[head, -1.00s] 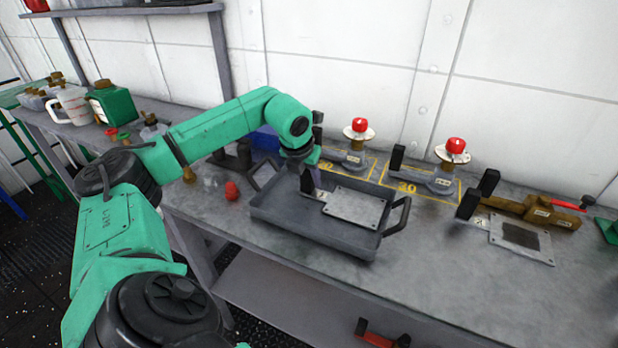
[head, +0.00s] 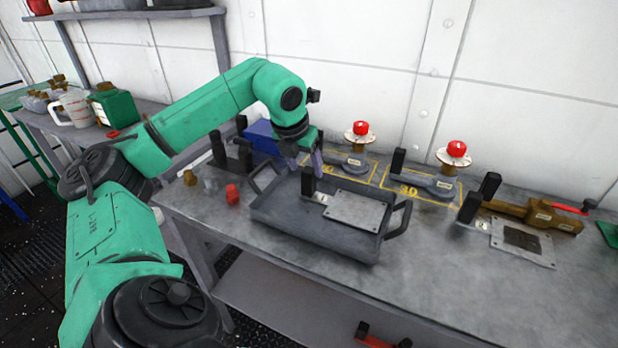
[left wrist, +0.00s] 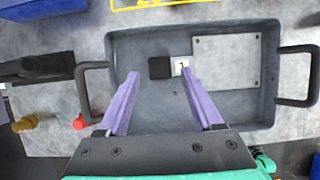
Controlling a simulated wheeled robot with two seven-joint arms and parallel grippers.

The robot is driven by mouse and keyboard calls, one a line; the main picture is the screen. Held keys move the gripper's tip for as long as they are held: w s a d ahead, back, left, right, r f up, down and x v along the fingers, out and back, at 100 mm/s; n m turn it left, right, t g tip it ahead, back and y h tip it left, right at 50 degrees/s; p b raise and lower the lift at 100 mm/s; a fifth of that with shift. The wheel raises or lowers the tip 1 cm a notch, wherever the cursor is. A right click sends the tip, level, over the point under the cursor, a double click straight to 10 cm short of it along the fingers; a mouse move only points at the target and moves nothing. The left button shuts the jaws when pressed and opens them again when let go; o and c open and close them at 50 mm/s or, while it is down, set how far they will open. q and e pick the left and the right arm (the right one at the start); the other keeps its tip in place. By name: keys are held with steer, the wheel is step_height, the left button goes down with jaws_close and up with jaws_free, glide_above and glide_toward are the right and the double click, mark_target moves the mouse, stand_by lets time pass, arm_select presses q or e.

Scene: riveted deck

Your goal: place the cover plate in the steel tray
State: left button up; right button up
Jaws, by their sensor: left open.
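The grey cover plate (head: 357,209), with screws at its corners, lies in the steel tray (head: 318,237), toward its right side. Its upright black handle (head: 309,183) and a white tag marked 1 are at its left end. The plate (left wrist: 228,60) also shows in the left wrist view, inside the tray (left wrist: 145,47). My left gripper (head: 307,164) is open and empty above the tray's back left part. In the left wrist view its purple fingers (left wrist: 160,80) are spread apart, with the handle seen beyond them. My right gripper is not in view.
Another plate with a dark square (head: 522,239) lies on the bench (head: 430,270) at the right, beside a brass-coloured valve (head: 530,209). Red-knobbed fittings (head: 361,130) stand behind the tray. A blue box (head: 262,138) and a small red part (head: 232,193) are to its left.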

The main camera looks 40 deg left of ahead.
arm_select(q)
steer(key=v, duration=0.5)
steer(key=shift+r+p, duration=0.15)
steer(key=shift+p, duration=0.15)
